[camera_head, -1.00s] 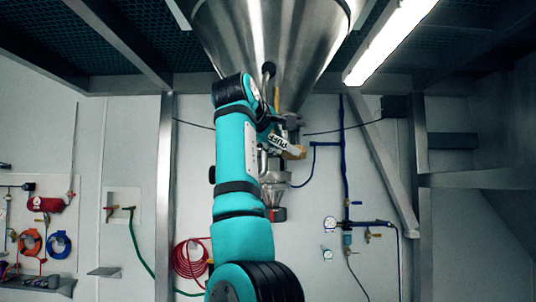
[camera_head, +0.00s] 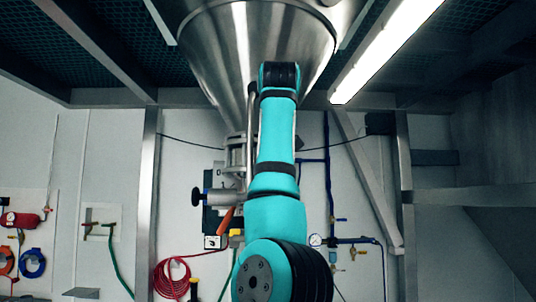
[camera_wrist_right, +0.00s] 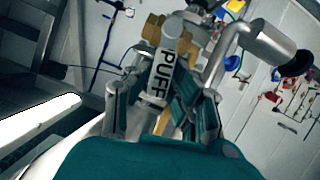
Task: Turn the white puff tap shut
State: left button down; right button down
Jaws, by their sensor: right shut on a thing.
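The white puff tap (camera_wrist_right: 162,72), a white lever lettered PUFF, shows in the wrist view. The right gripper (camera_wrist_right: 156,96) is shut on it, with a finger on each side of the lever. A yellowish metal fitting (camera_wrist_right: 150,32) sits at the lever's far end. In the head view my teal right arm reaches up in front of the steel hopper (camera_head: 225,50), and its gripper and the tap are hidden behind the arm. My left gripper is in neither view.
Below the hopper, a grey pipe with a black knob (camera_head: 198,197) sticks out left of my arm, near an orange handle (camera_head: 226,218). A red coiled hose (camera_head: 172,278) hangs on the back wall. A blue pipe (camera_head: 329,200) runs down at the right.

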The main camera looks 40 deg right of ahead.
jog(key=shift+s+d+f+m+y, duration=0.25)
jog(key=shift+d+m+y, duration=0.15)
jog(key=shift+m, duration=0.2)
jog(key=c, duration=1.2)
grip_release()
jog(key=shift+r, duration=0.15)
jog(key=shift+o, duration=0.2)
jog(key=v, duration=1.2)
jog(key=shift+s+f, duration=0.2)
jog(key=shift+s, duration=0.05)
jog(key=shift+w+d, duration=0.1)
jog(key=shift+d, duration=0.05)
